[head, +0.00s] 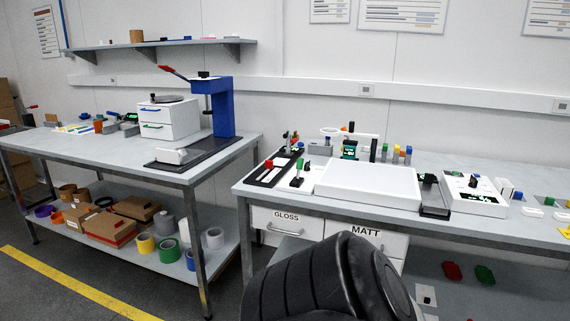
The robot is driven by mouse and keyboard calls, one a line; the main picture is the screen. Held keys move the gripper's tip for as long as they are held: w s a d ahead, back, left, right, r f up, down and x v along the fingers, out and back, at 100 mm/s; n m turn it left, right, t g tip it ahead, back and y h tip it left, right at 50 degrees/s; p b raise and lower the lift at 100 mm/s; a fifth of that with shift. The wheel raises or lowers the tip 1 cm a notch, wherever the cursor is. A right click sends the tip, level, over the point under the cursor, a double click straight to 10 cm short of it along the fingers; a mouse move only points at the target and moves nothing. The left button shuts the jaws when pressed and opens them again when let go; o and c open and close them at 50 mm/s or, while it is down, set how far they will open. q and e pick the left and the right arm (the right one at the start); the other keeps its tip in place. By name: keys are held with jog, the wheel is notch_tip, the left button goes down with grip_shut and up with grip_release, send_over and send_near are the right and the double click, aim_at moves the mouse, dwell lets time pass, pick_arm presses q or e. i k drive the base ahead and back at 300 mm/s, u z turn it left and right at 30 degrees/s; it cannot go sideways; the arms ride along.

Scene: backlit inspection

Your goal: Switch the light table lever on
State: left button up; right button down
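The light table (368,184) is a low white box with a flat plain top, on the grey right-hand bench in the head view. I cannot tell if its top is lit. Just left of it is a narrow white plate (291,186) with a small dark upright piece and a green-topped piece. Right of it stands a white control box (466,197) with a small black upright knob or lever and a dark display. Which of these is the light table lever, and its position, is too small to tell. Neither of my grippers is in view.
A large dark ribbed shape (310,285) fills the bottom middle, in front of the drawers marked GLOSS (286,228) and MATT (366,242). Small coloured pieces stand behind the light table. A left bench (110,160) holds a blue press (222,108). A gap separates the benches.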

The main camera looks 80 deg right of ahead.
aim_at(300, 160)
jog(key=z, duration=1.2)
jog(key=i, duration=1.1)
jog(key=z, duration=1.05)
